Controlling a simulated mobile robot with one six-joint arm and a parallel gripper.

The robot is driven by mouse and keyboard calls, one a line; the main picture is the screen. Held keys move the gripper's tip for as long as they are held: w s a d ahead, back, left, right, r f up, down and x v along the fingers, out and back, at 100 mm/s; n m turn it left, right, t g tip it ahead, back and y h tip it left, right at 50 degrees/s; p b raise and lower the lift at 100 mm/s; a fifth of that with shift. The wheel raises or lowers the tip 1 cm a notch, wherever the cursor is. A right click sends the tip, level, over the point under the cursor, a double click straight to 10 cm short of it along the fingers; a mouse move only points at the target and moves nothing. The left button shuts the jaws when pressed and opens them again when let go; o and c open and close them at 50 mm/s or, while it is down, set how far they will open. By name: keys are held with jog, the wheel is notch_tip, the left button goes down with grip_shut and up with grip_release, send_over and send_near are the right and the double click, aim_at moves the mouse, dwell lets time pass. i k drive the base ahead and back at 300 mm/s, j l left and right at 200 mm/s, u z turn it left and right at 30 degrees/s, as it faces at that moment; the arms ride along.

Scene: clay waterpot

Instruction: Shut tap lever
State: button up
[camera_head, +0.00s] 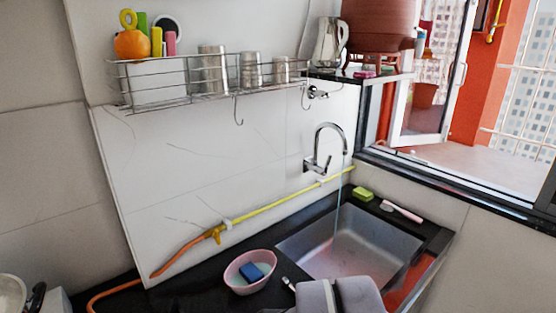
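A chrome gooseneck tap (330,129) is fixed to the white wall above the sink. Its short body and handle area (312,165) sit at the foot of the curved spout; the lever's exact position is too small to tell. A thin pale stream of water (338,208) falls from the spout into the grey sink (350,248). Grey rounded parts of my own arm show at the bottom edge, in front of the sink. My gripper's fingers cannot be made out, and nothing of mine touches the tap.
A pink bowl with a blue sponge (251,272) stands on the black counter left of the sink. A green sponge (363,193) and a pink brush (401,211) lie behind it. A wire rack (205,92) and a reddish-brown clay pot (380,27) are above. A yellow pipe (270,208) runs along the wall.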

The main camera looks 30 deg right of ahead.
aim_at(321, 171)
jog(key=i+l+z, duration=0.15)
jog(key=l, duration=0.35)
jog(key=l+z, duration=0.1)
jog(key=l, duration=0.4)
jog(key=i+l+z, duration=0.15)
jog(key=l, duration=0.3)
